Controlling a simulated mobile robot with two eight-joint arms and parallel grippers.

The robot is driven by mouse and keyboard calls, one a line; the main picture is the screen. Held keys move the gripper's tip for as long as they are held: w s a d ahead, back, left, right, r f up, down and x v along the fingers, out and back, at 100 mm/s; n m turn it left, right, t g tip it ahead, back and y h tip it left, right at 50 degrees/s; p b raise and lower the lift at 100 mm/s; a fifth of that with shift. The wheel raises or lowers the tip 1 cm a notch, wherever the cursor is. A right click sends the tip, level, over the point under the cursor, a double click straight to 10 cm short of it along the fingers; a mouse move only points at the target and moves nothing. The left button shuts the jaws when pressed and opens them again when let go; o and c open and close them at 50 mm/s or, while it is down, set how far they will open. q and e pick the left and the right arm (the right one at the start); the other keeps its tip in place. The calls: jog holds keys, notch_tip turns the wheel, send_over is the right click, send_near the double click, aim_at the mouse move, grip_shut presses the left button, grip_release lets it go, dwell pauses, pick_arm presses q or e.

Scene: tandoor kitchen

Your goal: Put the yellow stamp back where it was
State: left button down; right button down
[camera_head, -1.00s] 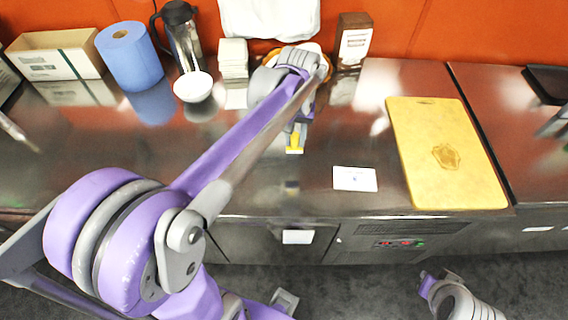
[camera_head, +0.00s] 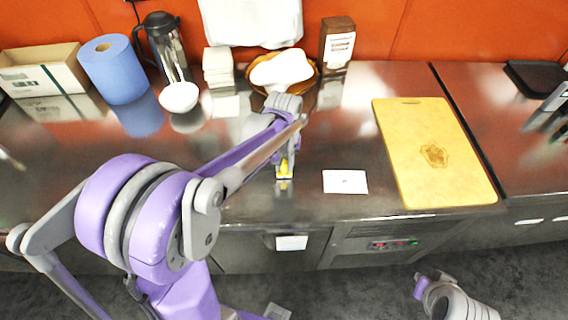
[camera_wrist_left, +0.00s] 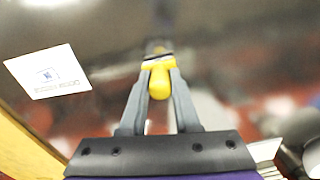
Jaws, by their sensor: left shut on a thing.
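The yellow stamp (camera_head: 284,174) is held upright, low over the dark metal counter, with its reflection close beneath it. My left gripper (camera_head: 286,162) is shut on it. In the left wrist view the stamp's yellow handle (camera_wrist_left: 159,82) sits between the fingertips, its dark base pointing away. I cannot tell whether the base touches the counter. A white card (camera_head: 345,181) lies flat to the right of the stamp, apart from it. In the left wrist view the card (camera_wrist_left: 47,72) carries a small blue print. Part of my right arm shows at bottom right; its fingers cannot be made out.
A yellow cutting board (camera_head: 436,150) lies right of the card. Behind my left gripper stand a basket with white cloth (camera_head: 281,70), a brown box (camera_head: 336,45), white stacked pieces (camera_head: 217,66), a white bowl (camera_head: 179,97) and a blue roll (camera_head: 115,70). Counter around the card is clear.

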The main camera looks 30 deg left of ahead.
aim_at(284, 162)
pick_arm(q)
jog(key=shift+f, duration=0.25)
jog(key=c, duration=0.6)
grip_release()
jog(key=shift+r, duration=0.1)
jog(key=shift+c, duration=0.2)
jog(key=shift+r, duration=0.45)
notch_tip(284, 162, up, 11)
jog(key=p, duration=0.1)
jog(key=s+d+f+m+t, duration=0.2)
jog(key=s+d+f+t, duration=0.1)
jog(key=s, duration=0.3)
jog(key=s+d+f+m+t, duration=0.2)
jog(key=s+d+f, duration=0.1)
jog(key=s, duration=0.4)
jog(key=shift+s+d+f+m+t, duration=0.2)
jog(key=shift+s+d+m+t, duration=0.1)
jog(key=shift+d+t, duration=0.1)
